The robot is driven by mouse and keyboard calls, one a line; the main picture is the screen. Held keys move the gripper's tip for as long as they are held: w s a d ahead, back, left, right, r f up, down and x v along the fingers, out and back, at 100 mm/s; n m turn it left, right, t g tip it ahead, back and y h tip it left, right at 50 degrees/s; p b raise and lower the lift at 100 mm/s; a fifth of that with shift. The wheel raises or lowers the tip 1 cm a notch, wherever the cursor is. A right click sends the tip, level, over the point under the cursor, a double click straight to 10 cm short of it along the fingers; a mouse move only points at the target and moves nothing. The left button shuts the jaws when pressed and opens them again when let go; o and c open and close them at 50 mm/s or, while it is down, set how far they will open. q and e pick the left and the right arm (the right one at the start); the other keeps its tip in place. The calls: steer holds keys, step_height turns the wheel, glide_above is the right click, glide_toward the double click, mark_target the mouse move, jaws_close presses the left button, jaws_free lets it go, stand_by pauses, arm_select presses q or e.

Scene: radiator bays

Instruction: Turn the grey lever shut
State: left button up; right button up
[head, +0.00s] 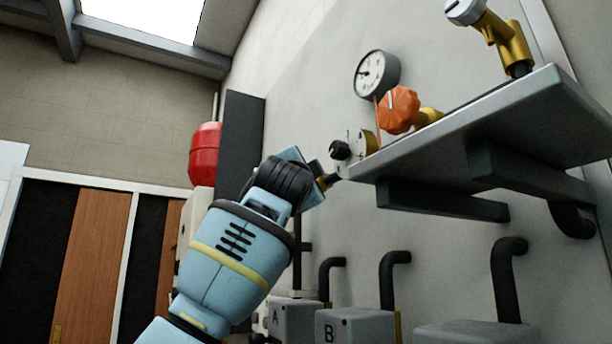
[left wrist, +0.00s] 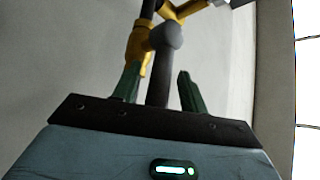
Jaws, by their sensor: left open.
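In the left wrist view a dark grey lever (left wrist: 158,80) has a rounded end (left wrist: 167,36) beside a brass valve body (left wrist: 138,48). Its bar runs down between the two green fingers of my left gripper (left wrist: 157,88). The fingers are open, with a visible gap on the bar's right; I cannot tell whether the left one touches it. In the head view my left gripper (head: 318,180) is at the left end of the grey shelf, by a small brass piece (head: 328,181). There the wrist hides most of the lever. My right gripper is not in view.
The shelf (head: 490,125) with dark brackets (head: 515,182) juts out right of my gripper. Near it are a black-knobbed dial (head: 341,150), an orange handwheel (head: 398,110), a gauge (head: 377,73) and a brass valve (head: 510,45). Grey boxes (head: 352,328) with black pipes stand below.

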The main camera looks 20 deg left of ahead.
arm_select(q)
jaws_close()
steer(key=shift+f, duration=0.1)
steer(key=shift+w+a+f+m+t+h, duration=0.15)
steer(key=shift+f+m+t+h, duration=0.45)
steer(key=shift+m+h, duration=1)
steer(key=shift+w+a+f+m+t+h, duration=0.1)
steer(key=shift+f+m+t+h, duration=0.55)
steer(key=shift+m+h, duration=0.95)
steer(key=shift+w+a+f+m+t+h, duration=0.15)
steer(key=shift+f+m+t+h, duration=0.15)
steer(key=shift+m+t+h, duration=0.95)
steer(key=shift+m+g, duration=0.4)
steer(key=shift+m, duration=0.45)
jaws_free()
steer(key=shift+s+f, duration=0.1)
